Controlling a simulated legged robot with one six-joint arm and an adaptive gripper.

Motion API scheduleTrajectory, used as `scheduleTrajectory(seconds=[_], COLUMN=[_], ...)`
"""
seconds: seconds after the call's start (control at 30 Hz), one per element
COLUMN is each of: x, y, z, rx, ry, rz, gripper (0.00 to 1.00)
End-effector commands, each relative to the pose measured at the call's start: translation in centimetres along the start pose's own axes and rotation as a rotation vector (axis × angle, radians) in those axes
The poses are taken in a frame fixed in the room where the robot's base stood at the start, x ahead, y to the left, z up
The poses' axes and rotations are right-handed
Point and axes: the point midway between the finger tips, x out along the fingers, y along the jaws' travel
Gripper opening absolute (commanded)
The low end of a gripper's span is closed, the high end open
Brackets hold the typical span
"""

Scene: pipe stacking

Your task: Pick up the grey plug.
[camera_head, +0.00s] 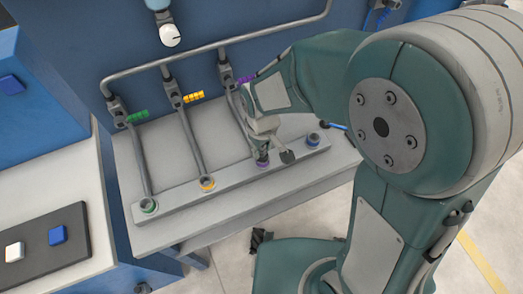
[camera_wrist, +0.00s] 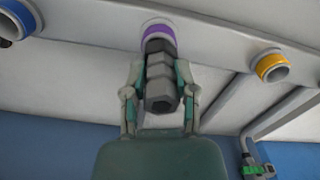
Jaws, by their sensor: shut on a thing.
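The grey plug (camera_wrist: 161,88) is a stubby hexagonal piece between my fingers in the wrist view. Its far end meets the purple-ringed pipe opening (camera_wrist: 158,33) in the grey rail; I cannot tell how deep it sits. My gripper (camera_wrist: 160,72) is shut on the plug, one finger on each side. In the head view my gripper (camera_head: 264,136) is over the purple ring (camera_head: 262,163), and the plug is mostly hidden by the fingers.
The grey rail (camera_head: 225,180) also carries green (camera_head: 148,205), yellow (camera_head: 207,183) and blue (camera_head: 313,140) ringed openings. Grey pipes with coloured valve handles (camera_head: 193,97) run behind it. A panel with buttons (camera_head: 45,245) is at the left.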

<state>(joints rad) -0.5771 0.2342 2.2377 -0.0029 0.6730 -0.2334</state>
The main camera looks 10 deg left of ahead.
Motion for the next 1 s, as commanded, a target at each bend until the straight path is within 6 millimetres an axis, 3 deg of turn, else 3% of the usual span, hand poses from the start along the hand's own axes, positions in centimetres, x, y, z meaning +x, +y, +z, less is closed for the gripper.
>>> scheduleTrajectory(seconds=[0.47, 0.67, 1.0], x=[-0.7, -3.6, -9.2], y=[0.0, 0.1, 0.9], z=[-0.2, 0.1, 4.9], rx=[0.001, 0.002, 0.003], ry=[0.008, 0.011, 0.012], rz=[0.0, 0.0, 0.001], gripper=[0.0, 0.0, 0.0])
